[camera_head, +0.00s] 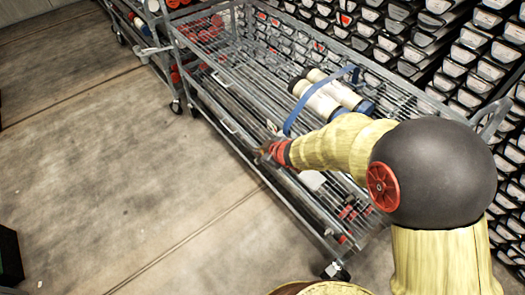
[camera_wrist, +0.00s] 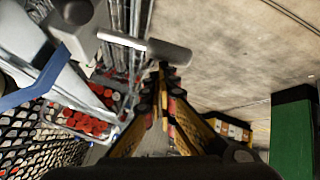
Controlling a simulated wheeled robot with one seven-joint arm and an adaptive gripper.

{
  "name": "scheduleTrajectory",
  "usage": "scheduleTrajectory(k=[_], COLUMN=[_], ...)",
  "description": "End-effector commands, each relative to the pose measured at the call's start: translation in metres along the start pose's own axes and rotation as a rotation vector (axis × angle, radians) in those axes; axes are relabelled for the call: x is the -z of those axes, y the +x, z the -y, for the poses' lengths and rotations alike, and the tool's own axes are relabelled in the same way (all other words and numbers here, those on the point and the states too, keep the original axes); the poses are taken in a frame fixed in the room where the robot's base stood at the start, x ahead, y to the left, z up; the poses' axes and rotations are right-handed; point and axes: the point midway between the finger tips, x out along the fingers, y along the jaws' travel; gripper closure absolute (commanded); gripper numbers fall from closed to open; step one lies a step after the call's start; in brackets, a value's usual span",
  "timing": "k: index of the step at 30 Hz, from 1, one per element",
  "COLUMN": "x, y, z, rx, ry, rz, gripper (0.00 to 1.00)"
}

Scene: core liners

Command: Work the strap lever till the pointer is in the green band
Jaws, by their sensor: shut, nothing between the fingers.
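A blue strap (camera_head: 318,98) runs over white tubes (camera_head: 330,95) on the wire shelf of a grey cart (camera_head: 205,75). The strap also shows at the left edge of the wrist view (camera_wrist: 22,95). A grey bar with a round grip, which looks like the strap lever (camera_wrist: 150,49), lies across the upper wrist view. My gripper (camera_head: 268,150) is at the cart's near long side. In the wrist view its fingers (camera_wrist: 163,72) are shut and empty, just below the lever's grip; I cannot tell whether they touch it. I cannot make out the pointer or green band.
Racks of stacked boxes (camera_head: 400,45) stand behind the cart. Another cart (camera_head: 133,18) stands at the upper left. Red items (camera_wrist: 88,124) lie beyond the lever in the wrist view. A green box (camera_wrist: 292,135) stands at its right.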

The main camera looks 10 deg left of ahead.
Motion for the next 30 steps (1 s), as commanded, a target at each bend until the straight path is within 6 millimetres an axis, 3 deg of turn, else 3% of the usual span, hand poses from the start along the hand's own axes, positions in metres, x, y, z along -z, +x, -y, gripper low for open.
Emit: scheduleTrajectory(k=[30], x=[-0.0068], y=[0.0083], z=[0.0069], rx=[0.002], ry=[0.0], rz=[0.002], gripper=[1.0])
